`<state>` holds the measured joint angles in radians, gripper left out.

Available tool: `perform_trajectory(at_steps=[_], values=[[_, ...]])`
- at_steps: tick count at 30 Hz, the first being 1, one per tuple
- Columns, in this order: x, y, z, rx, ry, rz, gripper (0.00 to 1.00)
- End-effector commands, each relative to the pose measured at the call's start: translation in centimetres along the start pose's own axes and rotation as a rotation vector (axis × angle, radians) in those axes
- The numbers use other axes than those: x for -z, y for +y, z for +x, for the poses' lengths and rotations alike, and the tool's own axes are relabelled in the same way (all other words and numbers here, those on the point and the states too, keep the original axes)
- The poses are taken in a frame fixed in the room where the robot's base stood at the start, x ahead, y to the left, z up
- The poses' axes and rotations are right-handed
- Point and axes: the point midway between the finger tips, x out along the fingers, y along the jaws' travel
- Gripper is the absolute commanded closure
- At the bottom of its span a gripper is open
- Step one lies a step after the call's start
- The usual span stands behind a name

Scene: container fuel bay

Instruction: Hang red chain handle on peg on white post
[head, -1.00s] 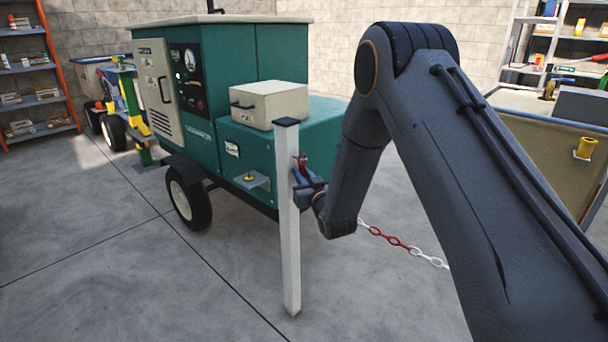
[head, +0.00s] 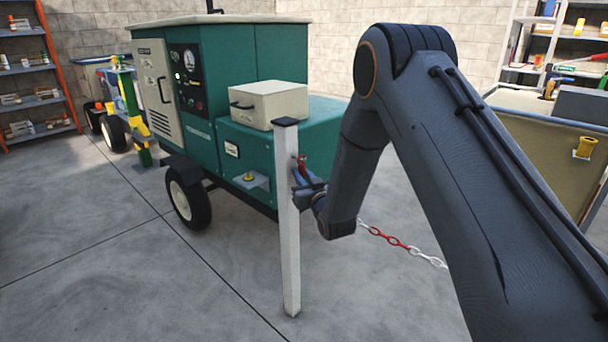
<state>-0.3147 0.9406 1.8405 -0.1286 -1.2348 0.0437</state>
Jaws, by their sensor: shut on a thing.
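The white post (head: 289,230) with a dark cap stands upright on the floor near the middle of the head view. My gripper (head: 302,187) is close to the post's right side, near its upper part, and partly hidden by my own arm. It is shut on the red chain handle (head: 302,166), whose red top shows just above the jaws. The red and white chain (head: 391,240) comes out from behind my arm and runs to the right. I cannot make out the peg, nor whether the handle touches it.
A green generator trailer (head: 260,150) with a cream box (head: 269,105) on it stands behind the post. A beige bin (head: 545,155) is at the right, and shelves (head: 35,65) are at the far left. The floor in front of the post is clear.

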Motion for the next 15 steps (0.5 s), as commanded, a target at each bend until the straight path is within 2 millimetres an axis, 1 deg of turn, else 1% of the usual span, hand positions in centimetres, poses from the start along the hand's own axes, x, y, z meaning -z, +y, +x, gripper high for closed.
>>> perform_trajectory(at_steps=[1,8,15], values=[[-1.6,-0.8,-0.2,0.015,-0.033,-0.003,1.00],[-1.3,-0.9,-0.2,0.015,-0.034,-0.004,1.00],[-0.6,-0.9,-0.2,0.015,-0.033,-0.002,1.00]])
